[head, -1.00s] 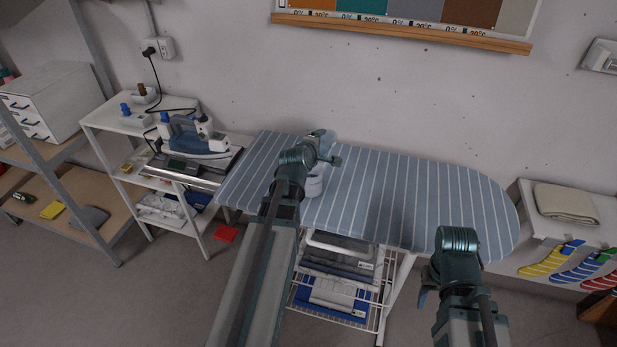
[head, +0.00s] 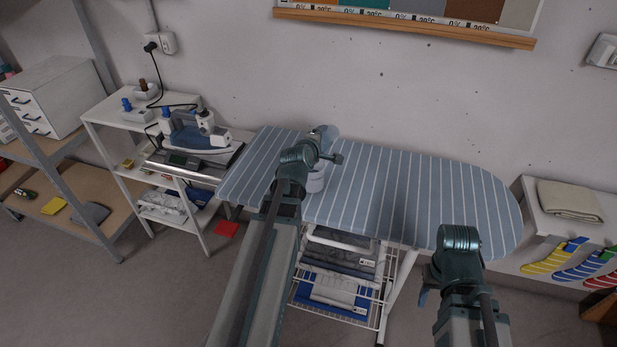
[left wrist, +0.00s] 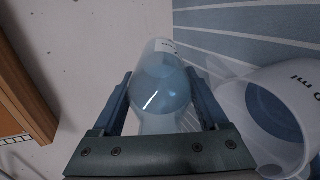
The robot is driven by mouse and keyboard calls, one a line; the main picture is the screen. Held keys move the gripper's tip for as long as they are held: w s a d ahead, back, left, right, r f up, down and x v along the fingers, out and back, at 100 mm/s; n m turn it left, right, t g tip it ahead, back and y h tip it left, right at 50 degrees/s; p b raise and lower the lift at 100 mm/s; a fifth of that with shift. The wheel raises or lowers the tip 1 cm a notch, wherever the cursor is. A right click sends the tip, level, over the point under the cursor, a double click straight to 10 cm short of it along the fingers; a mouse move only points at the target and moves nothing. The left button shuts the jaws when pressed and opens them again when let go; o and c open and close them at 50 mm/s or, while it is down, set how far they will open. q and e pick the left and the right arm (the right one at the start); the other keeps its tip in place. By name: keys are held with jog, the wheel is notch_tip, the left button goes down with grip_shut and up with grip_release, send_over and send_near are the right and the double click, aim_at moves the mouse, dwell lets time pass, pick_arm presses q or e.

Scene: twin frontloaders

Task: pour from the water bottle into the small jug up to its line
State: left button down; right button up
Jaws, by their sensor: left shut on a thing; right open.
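My left gripper (left wrist: 162,98) is shut on the clear water bottle (left wrist: 160,82), which holds bluish water. In the head view the left gripper (head: 322,146) is over the ironing board, with a bit of the bottle (head: 329,132) showing behind it. The small white jug (head: 317,181) stands on the board just below this gripper, partly hidden by it. In the left wrist view the jug (left wrist: 296,84) is beside the bottle at the right, with dark print on its wall. Its line and fill level cannot be made out. My right gripper (head: 424,296) is open and empty, low in front of the board.
The striped ironing board (head: 420,190) is clear to the right of the jug. A steam iron (head: 190,135) stands on the white shelf at left. A folded towel (head: 570,201) lies on a shelf at right. A wire rack (head: 340,285) sits under the board.

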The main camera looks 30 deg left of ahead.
pick_arm(q)
jog(key=shift+s+f+b, duration=0.15)
jog(key=shift+f+b, duration=0.05)
jog(key=shift+b, duration=0.15)
dwell(0.3)
jog(key=shift+w+r+t+b, duration=0.15)
jog(key=shift+w+t+b, duration=0.05)
jog(key=shift+t+b, duration=0.2)
dwell(1.5)
jog(key=shift+w+r+t, duration=0.1)
jog(key=shift+r+t, duration=0.3)
jog(key=shift+r, duration=0.1)
dwell(2.0)
jog(key=shift+r+t+y+b, duration=0.3)
jog(key=shift+t+b, duration=0.2)
jog(key=shift+b, duration=0.4)
dwell(2.0)
